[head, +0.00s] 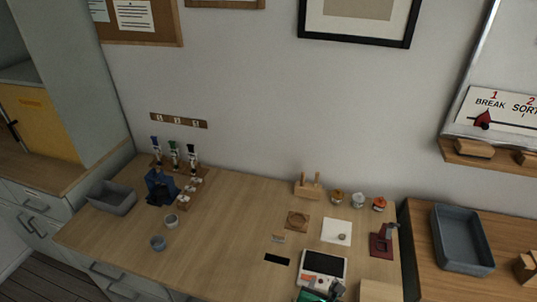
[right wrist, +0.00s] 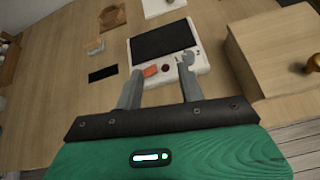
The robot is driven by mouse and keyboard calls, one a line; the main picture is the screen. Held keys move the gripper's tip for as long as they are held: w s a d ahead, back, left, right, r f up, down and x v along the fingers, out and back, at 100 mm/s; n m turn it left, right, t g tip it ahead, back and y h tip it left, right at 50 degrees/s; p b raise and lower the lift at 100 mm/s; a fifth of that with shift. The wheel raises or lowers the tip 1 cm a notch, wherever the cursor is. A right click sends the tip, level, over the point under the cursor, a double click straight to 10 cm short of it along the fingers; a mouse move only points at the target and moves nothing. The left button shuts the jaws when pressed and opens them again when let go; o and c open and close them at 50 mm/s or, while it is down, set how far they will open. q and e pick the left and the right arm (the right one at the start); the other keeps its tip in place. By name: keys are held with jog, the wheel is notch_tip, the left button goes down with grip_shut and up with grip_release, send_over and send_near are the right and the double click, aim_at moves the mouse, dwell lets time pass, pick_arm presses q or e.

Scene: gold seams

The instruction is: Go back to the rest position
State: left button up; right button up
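My right gripper (right wrist: 160,82) shows its two grey fingers spread apart in the right wrist view, with nothing between them. They point toward the near edge of a white device with a dark panel (right wrist: 163,42), which also shows in the head view (head: 323,266). I cannot tell how high above it the fingertips are. In the head view, the green body of the right gripper (head: 318,296) shows at the bottom edge, just in front of the device. My left gripper is in neither view.
The wooden table (head: 225,245) holds a grey bin (head: 112,197), a blue stand (head: 160,187), two small cups (head: 171,221), small jars (head: 358,200) and a dark red stand (head: 382,241). A wooden box (right wrist: 275,50) stands right of the gripper. A blue-grey tray (head: 462,241) lies farther right.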

jog(key=s+d+r+m+g+y, duration=0.2)
jog(key=s+d+m+g, duration=0.2)
jog(key=s+m, duration=0.8)
jog(key=s+d+r+m+g+y, duration=0.25)
jog(key=s+d+m, duration=0.3)
jog(key=m, duration=1.15)
notch_tip(320, 180, down, 31)
jog(key=s+g, duration=0.1)
jog(key=g, duration=0.1)
jog(key=s+d+f+g+h, duration=0.1)
jog(key=s+d+f, duration=0.1)
jog(key=s+f, duration=1.7)
jog(key=shift+s+d+f, duration=0.15)
jog(key=shift+d+f, duration=0.2)
jog(key=shift+g, duration=0.25)
